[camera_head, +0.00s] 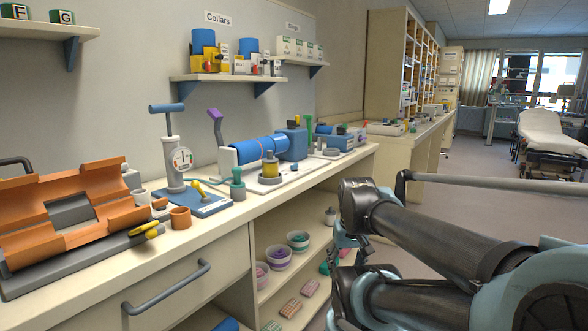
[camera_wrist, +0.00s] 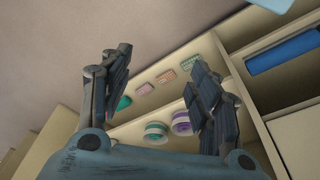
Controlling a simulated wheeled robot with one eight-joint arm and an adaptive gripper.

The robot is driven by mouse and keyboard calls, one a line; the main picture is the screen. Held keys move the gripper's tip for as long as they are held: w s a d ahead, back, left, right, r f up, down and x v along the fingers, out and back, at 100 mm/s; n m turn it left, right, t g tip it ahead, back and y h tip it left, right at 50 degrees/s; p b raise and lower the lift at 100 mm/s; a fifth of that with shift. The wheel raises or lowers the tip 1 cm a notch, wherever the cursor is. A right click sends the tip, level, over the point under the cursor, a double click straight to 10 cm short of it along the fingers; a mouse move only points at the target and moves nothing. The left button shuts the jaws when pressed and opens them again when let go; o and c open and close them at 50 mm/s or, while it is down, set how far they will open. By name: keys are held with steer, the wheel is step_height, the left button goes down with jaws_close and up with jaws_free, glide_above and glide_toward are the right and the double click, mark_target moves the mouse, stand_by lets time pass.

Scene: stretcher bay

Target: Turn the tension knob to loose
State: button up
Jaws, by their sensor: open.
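I cannot tell for sure which part is the tension knob. On the counter in the head view, a grey upright device with a round dial (camera_head: 181,159) and a blue T-handle stands on a blue base (camera_head: 200,203). A yellow-tipped lever (camera_head: 198,187) and a green-grey knob-like piece (camera_head: 238,186) are beside it. A yellow and grey round piece (camera_head: 270,166) stands farther right, by a blue cylinder (camera_head: 258,149). My gripper (camera_wrist: 160,75) is open and empty in the wrist view. It hangs in front of the counter, apart from these things.
An orange split shell (camera_head: 75,207) lies at the counter's left. Below the counter, open shelves hold bowls (camera_head: 279,257) and small packs (camera_head: 290,307); a bowl also shows in the wrist view (camera_wrist: 156,132). A drawer handle (camera_head: 167,287) juts out. The floor at right is clear towards a stretcher (camera_head: 548,130).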

steer(key=w+r, duration=0.3)
steer(key=r, duration=0.1)
steer(key=w+a+r+m, duration=0.1)
steer(key=w+r, duration=0.2)
steer(key=r, duration=0.2)
steer(key=w+r+m, duration=0.1)
steer(key=w+r, duration=0.2)
steer(key=r, duration=0.2)
steer(key=shift+w+a+g, duration=0.25)
steer(key=shift+w+g, duration=0.05)
steer(key=shift+w, duration=0.05)
steer(key=c, duration=0.3)
step_height(320, 180, up, 22)
steer(key=m+g, duration=0.2)
steer(key=m, duration=0.4)
glide_above(294, 164)
steer(key=f, duration=1.7)
steer(key=shift+w+f, duration=0.1)
steer(key=shift+w, duration=0.15)
jaws_close()
